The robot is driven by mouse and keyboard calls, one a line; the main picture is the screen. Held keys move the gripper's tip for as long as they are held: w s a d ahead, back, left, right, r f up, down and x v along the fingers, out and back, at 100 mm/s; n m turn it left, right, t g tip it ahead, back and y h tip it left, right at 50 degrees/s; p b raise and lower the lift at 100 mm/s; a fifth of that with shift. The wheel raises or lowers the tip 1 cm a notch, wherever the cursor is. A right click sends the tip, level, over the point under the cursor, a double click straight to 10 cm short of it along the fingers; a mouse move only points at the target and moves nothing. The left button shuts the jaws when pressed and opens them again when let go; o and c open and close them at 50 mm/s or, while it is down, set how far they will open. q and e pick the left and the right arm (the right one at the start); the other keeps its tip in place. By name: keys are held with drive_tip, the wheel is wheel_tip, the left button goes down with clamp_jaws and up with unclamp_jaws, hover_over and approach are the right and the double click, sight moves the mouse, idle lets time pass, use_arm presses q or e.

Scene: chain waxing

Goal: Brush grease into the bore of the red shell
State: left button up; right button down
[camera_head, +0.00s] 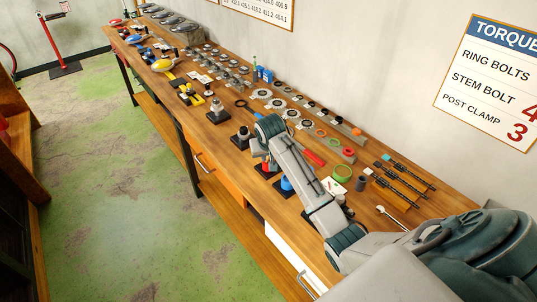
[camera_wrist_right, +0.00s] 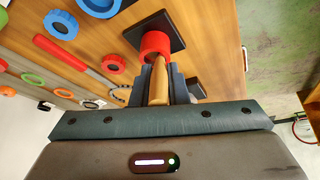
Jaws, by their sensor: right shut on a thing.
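The red shell (camera_wrist_right: 155,44) stands on a dark square base plate (camera_wrist_right: 166,22) on the bench. In the wrist view my right gripper (camera_wrist_right: 163,76) is shut on the wooden handle of a brush (camera_wrist_right: 158,88). The brush's far end meets the edge of the red shell; I cannot tell whether the bristles are inside the bore. In the head view my right arm partly covers the red shell (camera_head: 266,167), and the brush cannot be made out. My left gripper is out of view.
A blue shell (camera_head: 285,187) on a dark plate stands close by. More parts fill the bench's far end. The bench's front edge is near the shells.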

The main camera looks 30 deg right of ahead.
drive_tip(key=shift+d, duration=0.15)
drive_tip(key=shift+s+d, duration=0.2)
drive_tip(key=shift+d, duration=0.65)
drive_tip(key=shift+w+a, duration=0.15)
drive_tip(key=shift+w+a, duration=0.55)
drive_tip(key=shift+w, duration=0.05)
drive_tip(key=shift+s, duration=0.1)
drive_tip(key=shift+s+d, duration=0.1)
drive_tip(key=shift+s, duration=0.8)
drive_tip(key=shift+w, duration=0.2)
